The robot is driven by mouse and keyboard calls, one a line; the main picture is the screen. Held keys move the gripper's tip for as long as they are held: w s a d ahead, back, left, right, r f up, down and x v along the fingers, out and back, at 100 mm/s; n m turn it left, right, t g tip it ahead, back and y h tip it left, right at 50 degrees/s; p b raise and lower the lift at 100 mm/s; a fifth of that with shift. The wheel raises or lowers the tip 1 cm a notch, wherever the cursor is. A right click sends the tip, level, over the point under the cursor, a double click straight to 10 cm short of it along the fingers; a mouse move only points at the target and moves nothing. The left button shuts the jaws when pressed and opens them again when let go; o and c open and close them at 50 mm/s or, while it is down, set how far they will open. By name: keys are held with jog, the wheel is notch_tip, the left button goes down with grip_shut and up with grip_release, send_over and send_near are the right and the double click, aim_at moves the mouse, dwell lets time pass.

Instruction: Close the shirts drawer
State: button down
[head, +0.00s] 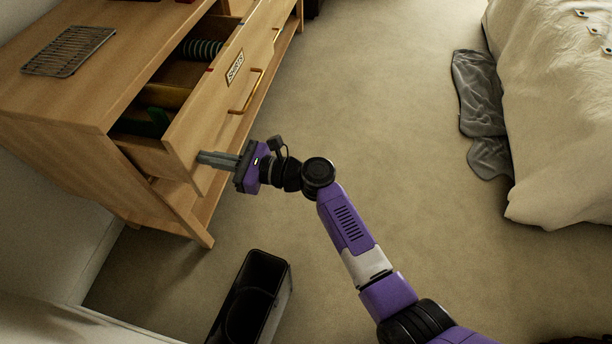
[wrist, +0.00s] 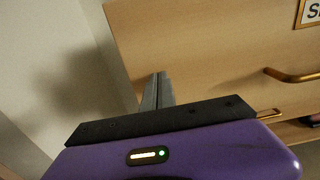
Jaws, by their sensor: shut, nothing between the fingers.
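The shirts drawer (head: 222,92) is pulled out from the wooden dresser. Its front carries a "SHIRTS" label (head: 235,66) and a brass handle (head: 247,92). Folded dark, yellow and green items show inside it. My gripper (head: 200,157) is shut and empty, its fingertips at the near end of the drawer front. In the wrist view the shut fingers (wrist: 158,84) point at the wooden front, left of the handle (wrist: 292,75). I cannot tell whether they touch it.
The dresser top (head: 110,90) holds a metal rack (head: 68,50). An open black bin (head: 250,300) stands on the floor below my arm. A bed (head: 560,120) with a grey cloth (head: 478,95) is at right. The carpet between is clear.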

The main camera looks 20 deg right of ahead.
jog(key=b+x, duration=0.5)
jog(key=x, duration=0.9)
jog(key=shift+f, duration=0.15)
jog(key=shift+w+a, duration=0.2)
jog(key=shift+a, duration=0.1)
jog(key=shift+w+a+r+b, duration=0.1)
jog(key=shift+a+r+b, duration=0.05)
jog(key=shift+r+b, duration=0.2)
jog(key=shift+a, duration=0.15)
